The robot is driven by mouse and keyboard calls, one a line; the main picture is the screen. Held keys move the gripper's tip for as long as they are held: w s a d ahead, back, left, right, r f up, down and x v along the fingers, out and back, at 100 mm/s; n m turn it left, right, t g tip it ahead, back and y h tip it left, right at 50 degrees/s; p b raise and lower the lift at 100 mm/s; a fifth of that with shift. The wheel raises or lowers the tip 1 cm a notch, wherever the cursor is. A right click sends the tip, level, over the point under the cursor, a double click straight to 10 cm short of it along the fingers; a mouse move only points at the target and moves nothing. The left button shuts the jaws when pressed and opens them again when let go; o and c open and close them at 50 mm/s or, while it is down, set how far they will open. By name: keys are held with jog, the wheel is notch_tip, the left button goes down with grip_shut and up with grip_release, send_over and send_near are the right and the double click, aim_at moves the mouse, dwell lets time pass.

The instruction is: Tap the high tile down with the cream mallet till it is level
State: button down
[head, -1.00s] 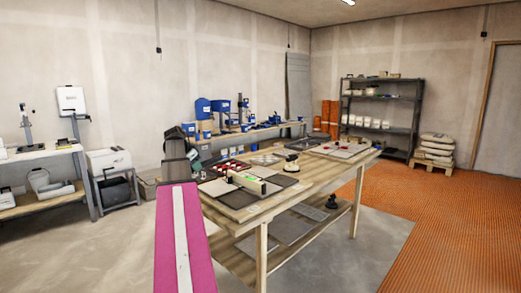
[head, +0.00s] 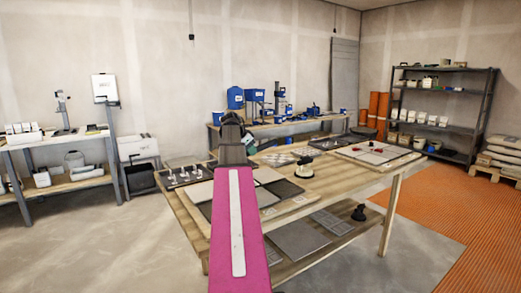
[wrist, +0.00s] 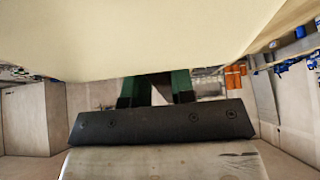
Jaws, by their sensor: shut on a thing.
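A large cream block, the head of the cream mallet (wrist: 130,35), fills the top of the wrist view. In the head view my pink arm covers most of the gripper, and I cannot make out the mallet there. A light grey tile (head: 199,193) and a dark tile (head: 279,192) lie on a board on the workbench (head: 330,186), partly behind my arm. I cannot tell which tile stands high.
A tray of small white pieces (head: 186,174) lies at the bench's left end. A suction cup (head: 304,168) stands right of the tiles, with a board with red pieces (head: 376,154) beyond. A back bench (head: 290,129) and shelves (head: 440,108) stand behind. Floor at left is clear.

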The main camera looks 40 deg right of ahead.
aim_at(249, 155)
jog(key=shift+f, duration=1.9)
jog(key=shift+f, duration=0.1)
notch_tip(249, 155, down, 5)
jog(key=shift+f, duration=0.15)
jog(key=shift+r, duration=2.8)
